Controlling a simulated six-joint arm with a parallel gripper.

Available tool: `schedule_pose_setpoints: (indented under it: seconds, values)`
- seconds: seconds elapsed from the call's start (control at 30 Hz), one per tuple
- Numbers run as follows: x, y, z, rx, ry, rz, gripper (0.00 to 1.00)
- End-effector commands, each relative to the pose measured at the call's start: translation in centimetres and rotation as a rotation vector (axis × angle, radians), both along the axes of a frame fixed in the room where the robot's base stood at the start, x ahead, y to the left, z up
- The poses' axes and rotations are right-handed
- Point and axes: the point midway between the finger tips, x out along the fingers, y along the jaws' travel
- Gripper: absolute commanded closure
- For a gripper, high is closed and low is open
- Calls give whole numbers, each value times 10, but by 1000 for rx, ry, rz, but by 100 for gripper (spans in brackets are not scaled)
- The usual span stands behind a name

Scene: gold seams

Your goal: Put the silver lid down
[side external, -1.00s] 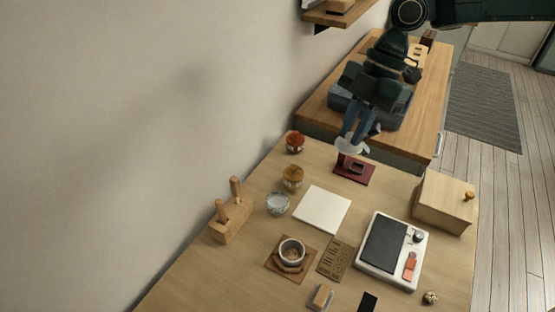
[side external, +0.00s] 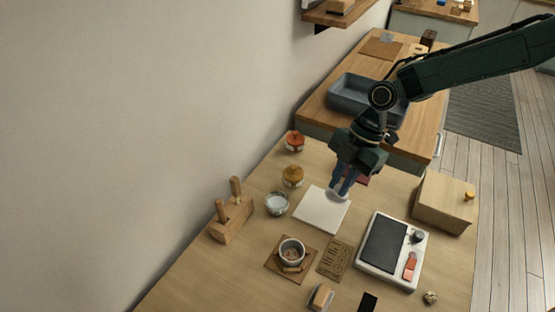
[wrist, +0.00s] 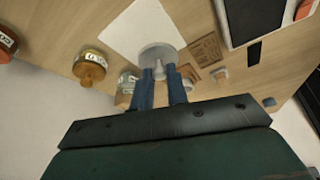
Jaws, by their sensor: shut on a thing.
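My gripper (side external: 343,186) is shut on the silver lid (wrist: 160,52) and points down. In the wrist view the lid is a pale grey disc with a knob between my fingertips. In the side view the lid (side external: 336,195) shows partly below my fingers, over the back right part of the white square mat (side external: 318,212). I cannot tell whether it touches the mat. An open glass jar (side external: 277,204) stands left of the mat, with no lid on it.
An amber-lidded jar (side external: 292,177) and a red-lidded jar (side external: 295,142) stand behind the open jar. A white scale (side external: 385,246) and a wooden box (side external: 443,204) are at right. A cup (side external: 291,252) on a brown coaster and a printed card (side external: 335,260) lie in front.

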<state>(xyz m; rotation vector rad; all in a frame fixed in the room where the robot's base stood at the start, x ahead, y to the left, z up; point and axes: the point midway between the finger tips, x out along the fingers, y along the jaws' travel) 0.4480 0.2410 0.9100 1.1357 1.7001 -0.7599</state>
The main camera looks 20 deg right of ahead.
Motion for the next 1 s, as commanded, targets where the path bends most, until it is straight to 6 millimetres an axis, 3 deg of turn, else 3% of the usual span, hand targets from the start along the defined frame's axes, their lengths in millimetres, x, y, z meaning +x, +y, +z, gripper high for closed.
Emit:
schedule_pose_setpoints:
  seconds: [0.37,0.77,1.0]
  values:
    - [0,0,-12,0,0,-1,100]
    - [0,0,-51,-1,1,-1,100]
    - [0,0,-53,0,0,0,100]
